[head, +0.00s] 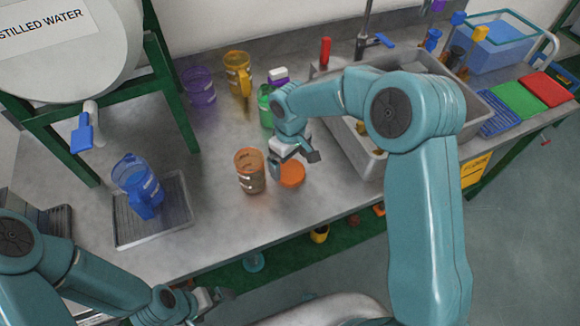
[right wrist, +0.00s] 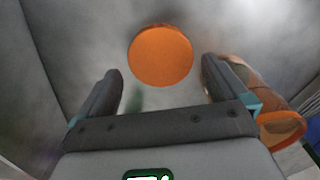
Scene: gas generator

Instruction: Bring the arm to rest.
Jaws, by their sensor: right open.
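My right gripper (head: 295,160) is open and empty, above the counter between the orange jar and the sink. In the right wrist view its two fingers (right wrist: 160,88) stand apart with nothing between them. An orange lid (head: 291,174) lies flat on the counter just below the gripper; it also shows beyond the fingertips in the right wrist view (right wrist: 160,56). The orange jar (head: 250,172) stands left of the lid, with brown contents. My left gripper (head: 210,298) is low at the bottom left, in front of the counter; its fingers are too small to judge.
A blue pitcher (head: 138,186) stands on a drain tray (head: 120,233) under the distilled water tank (head: 65,70). A purple beaker (head: 198,88), a yellow pitcher (head: 238,75) and a green bottle (head: 265,105) stand behind. The sink (head: 345,150) is at right. The counter's front middle is clear.

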